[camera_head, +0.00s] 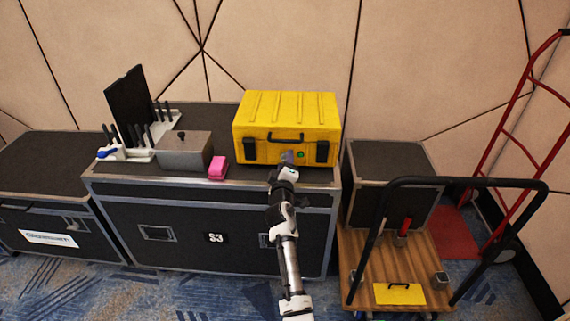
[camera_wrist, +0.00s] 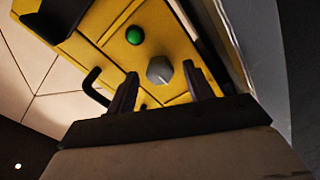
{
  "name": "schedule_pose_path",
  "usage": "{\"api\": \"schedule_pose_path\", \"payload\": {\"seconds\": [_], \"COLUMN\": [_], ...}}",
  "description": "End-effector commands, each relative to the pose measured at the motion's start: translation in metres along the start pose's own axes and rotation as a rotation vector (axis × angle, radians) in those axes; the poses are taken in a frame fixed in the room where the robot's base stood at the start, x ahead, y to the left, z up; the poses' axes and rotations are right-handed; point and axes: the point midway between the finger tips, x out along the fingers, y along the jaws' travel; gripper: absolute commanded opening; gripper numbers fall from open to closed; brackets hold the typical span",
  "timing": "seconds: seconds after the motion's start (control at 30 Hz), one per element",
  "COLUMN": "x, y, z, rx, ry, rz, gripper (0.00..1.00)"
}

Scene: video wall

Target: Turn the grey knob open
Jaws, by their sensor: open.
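The grey knob (camera_wrist: 159,70) is on the front face of the yellow case (camera_head: 285,120), with a green round button (camera_wrist: 135,35) beside it. In the wrist view the knob sits just beyond and between the fingertips of my gripper (camera_wrist: 158,82), which is open and empty. I cannot tell whether either finger touches the knob. In the head view my gripper (camera_head: 287,160) is at the front of the case, and it hides the knob there. The green button (camera_head: 301,154) shows to the right of my gripper. The case is closed and stands on a black flight case (camera_head: 215,205).
Left of the yellow case are a pink block (camera_head: 217,168), a grey metal box (camera_head: 185,152) and a white rack (camera_head: 163,127) with black items. A wooden cart (camera_head: 398,265) with a black handle stands at the right. Black latches and a handle (camera_wrist: 93,84) stick out from the case.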

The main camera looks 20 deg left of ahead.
Motion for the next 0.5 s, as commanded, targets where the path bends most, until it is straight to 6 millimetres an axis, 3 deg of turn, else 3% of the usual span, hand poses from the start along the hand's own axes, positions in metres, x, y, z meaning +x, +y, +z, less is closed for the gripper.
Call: {"api": "schedule_pose_path", "payload": {"seconds": [0.27, 0.5], "x": [-0.016, -0.062], "y": [-0.001, -0.001], "z": [0.001, 0.001], "rx": [0.002, 0.004], "ry": [-0.002, -0.002], "rz": [-0.001, -0.001], "gripper": [0.52, 0.52]}}
